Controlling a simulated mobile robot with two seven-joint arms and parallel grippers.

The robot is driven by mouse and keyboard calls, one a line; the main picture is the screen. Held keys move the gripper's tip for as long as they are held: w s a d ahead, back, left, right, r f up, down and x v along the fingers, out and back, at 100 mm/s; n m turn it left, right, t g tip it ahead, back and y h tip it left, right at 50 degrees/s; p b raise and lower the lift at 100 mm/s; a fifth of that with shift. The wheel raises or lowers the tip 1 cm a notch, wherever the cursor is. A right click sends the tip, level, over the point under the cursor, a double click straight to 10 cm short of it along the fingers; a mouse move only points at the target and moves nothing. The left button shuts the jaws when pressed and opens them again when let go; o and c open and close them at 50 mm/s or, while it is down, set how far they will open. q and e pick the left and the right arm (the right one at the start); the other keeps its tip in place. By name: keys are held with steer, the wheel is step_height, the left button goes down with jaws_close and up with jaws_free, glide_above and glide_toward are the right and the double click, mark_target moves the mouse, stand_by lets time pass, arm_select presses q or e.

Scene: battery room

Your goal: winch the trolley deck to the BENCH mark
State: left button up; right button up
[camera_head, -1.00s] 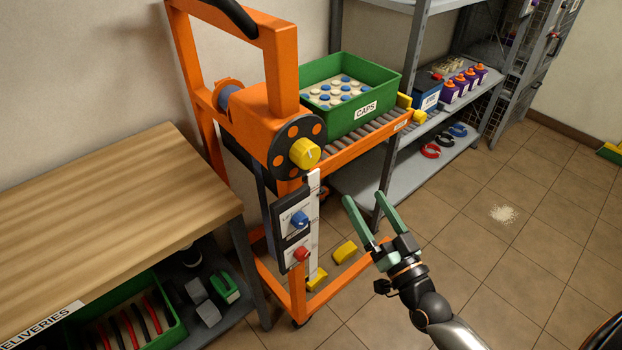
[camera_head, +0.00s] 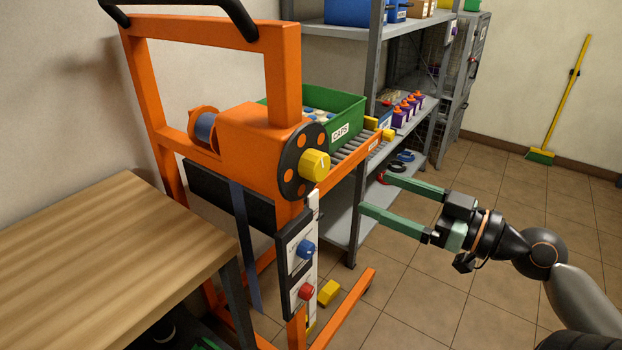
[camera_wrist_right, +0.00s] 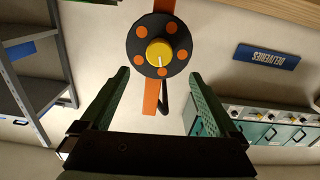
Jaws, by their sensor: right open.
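The orange trolley (camera_head: 222,38) stands beside the bench. Its winch has a black disc with orange spots (camera_head: 292,177) and a yellow knob (camera_head: 315,165). In the right wrist view the yellow knob (camera_wrist_right: 159,52) shows ahead, between and beyond the fingertips, with a pale line on its face. The roller deck (camera_head: 352,149) carries a green CAPS bin (camera_head: 351,114). Below the winch, a panel has a blue knob (camera_head: 305,249) and a red knob (camera_head: 305,291) beside a white scale strip (camera_head: 313,240). My right gripper (camera_head: 374,192) is open and empty, right of the yellow knob and apart from it.
A wooden bench (camera_head: 110,260) fills the lower left. Grey shelving (camera_head: 372,50) stands behind the trolley. A yellow block (camera_head: 328,291) is low by the trolley's base. The floor at right is open, with a broom (camera_head: 560,100) against the wall.

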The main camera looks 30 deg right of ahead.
mark_target(323, 171)
steer(key=p+x, duration=0.7)
steer(key=x, duration=0.3)
steer(key=shift+w+r, duration=0.2)
steer(key=shift+w, duration=0.25)
arm_select(q)
steer(key=shift+n+y, duration=0.4)
steer(key=shift+s+a+r, duration=0.35)
steer(key=shift+a+r, duration=0.2)
steer(key=shift+r, duration=0.15)
steer(key=shift+s+a+r, duration=0.35)
steer(key=shift+a+r, duration=0.25)
steer(key=shift+r, duration=0.05)
steer(key=shift+s+a+r, duration=0.35)
steer(key=shift+a+r, duration=0.2)
steer(key=shift+r, duration=0.15)
arm_select(e)
steer(key=shift+w+a+f, duration=0.2)
steer(key=shift+w+a, duration=0.15)
steer(key=shift+w, duration=0.35)
steer(key=c, duration=1.4)
